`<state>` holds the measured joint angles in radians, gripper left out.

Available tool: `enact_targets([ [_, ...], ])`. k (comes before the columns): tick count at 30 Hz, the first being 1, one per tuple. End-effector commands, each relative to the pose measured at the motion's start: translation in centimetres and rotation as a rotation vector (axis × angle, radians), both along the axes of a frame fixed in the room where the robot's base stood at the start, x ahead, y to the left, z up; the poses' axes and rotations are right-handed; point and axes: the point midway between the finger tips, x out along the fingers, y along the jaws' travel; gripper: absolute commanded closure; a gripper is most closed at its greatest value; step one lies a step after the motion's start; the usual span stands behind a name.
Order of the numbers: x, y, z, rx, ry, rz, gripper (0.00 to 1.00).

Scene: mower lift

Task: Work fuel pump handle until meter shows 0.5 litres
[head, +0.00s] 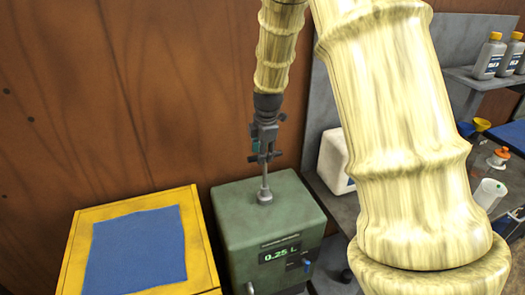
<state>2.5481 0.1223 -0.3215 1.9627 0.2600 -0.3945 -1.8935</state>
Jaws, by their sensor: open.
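The fuel pump is a green box (249,228) in the lower middle of the head view. Its front display (281,254) reads 0.25 L. A thin metal rod (265,187) rises upright from a collar on its top. The rod's upper end has a short dark crossbar, the pump handle (262,157). My gripper (264,149) points down right at the handle, with its open fingers around or just above the crossbar. I cannot tell whether they touch it. The rod is partly raised out of the box.
A yellow cabinet (203,237) with a blue mat (137,252) stands to the left. My large arm link covers much of the right side. Behind it are a white canister (335,162), grey bottles with yellow caps (489,57) on a shelf, and a yellow funnel (481,125). A brown wooden wall (120,90) is behind.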

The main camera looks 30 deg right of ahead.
Motion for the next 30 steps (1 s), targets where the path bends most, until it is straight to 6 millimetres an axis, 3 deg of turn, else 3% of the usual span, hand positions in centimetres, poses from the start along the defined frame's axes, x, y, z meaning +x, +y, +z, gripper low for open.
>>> enact_targets([
  [14,0.1,-0.1,-0.7,0.0,0.0,-0.002,0.59],
  [21,0.1,-0.1,-0.7,-0.001,0.0,-0.002,1.0],
  [30,0.7,0.9,-1.7,-0.002,0.0,0.015,1.0],
])
